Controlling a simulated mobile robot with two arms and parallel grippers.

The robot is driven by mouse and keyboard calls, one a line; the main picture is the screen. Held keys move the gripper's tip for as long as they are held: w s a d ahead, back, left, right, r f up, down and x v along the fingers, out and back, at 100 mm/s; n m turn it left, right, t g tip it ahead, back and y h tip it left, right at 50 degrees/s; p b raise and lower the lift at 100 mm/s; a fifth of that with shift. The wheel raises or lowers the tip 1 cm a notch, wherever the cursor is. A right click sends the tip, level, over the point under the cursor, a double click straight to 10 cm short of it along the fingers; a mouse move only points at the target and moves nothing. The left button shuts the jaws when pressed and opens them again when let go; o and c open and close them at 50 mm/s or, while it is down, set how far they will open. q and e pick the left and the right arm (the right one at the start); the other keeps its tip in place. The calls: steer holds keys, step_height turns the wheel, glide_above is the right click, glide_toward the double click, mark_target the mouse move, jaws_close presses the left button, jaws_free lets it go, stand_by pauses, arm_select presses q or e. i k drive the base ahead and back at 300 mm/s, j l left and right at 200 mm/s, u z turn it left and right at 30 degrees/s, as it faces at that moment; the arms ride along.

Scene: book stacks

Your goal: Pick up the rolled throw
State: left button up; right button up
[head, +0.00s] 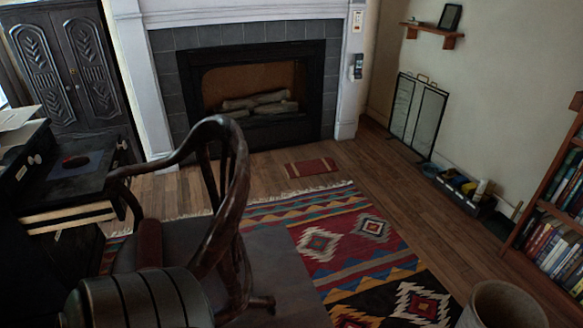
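I cannot clearly make out a rolled throw. A dark, rounded, banded object (140,300) is at the bottom left, cut off by the frame edge; I cannot tell whether it is a roll or a container. A dark red, upright-looking piece (149,243) shows at the wooden armchair (232,190), partly hidden, and its nature is unclear. A small red patterned textile (311,168) lies on the floor before the fireplace and looks flat. Neither of my grippers is in view.
A patterned rug (345,250) covers the middle floor. A desk with an open drawer (70,213) is at left. A bin (502,306) stands at bottom right, near a bookcase (560,235). A low tray (455,187) lies along the right wall.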

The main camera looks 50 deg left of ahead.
mark_target(148, 253)
steer(key=u, duration=2.75)
